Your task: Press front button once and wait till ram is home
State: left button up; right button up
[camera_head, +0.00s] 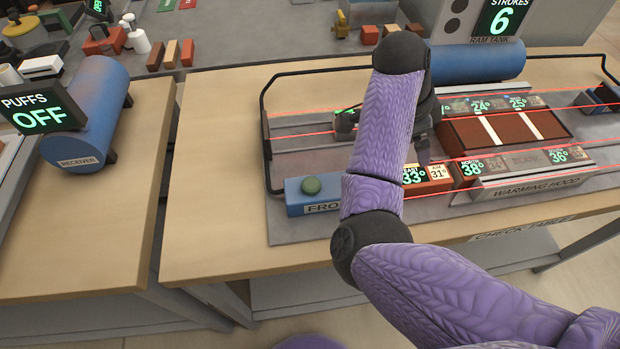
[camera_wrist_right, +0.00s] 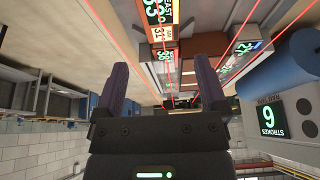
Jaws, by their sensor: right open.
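The front button is a green dome (camera_head: 311,186) on a blue box (camera_head: 306,204) at the front left of the grey machine bed; my forearm covers part of its "FRO…" label. My right arm crosses over the box's right end. My right gripper (camera_head: 424,155) hangs above the brick row, beyond and to the right of the button, apart from it. In the wrist view, its two fingers (camera_wrist_right: 162,72) are spread with nothing between them. A dark part with a green light (camera_head: 346,118) is half hidden behind my forearm; I cannot tell whether it is the ram. My left gripper is out of view.
Red beams cross the bed inside a black rail (camera_head: 266,112). Number tiles (camera_head: 438,172) and the warming hood (camera_head: 535,184) lie right of my arm. The blue ram tank (camera_head: 478,62) stands behind, with a strokes display (camera_head: 503,18) reading 6.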

grip_shut()
dwell(1.4)
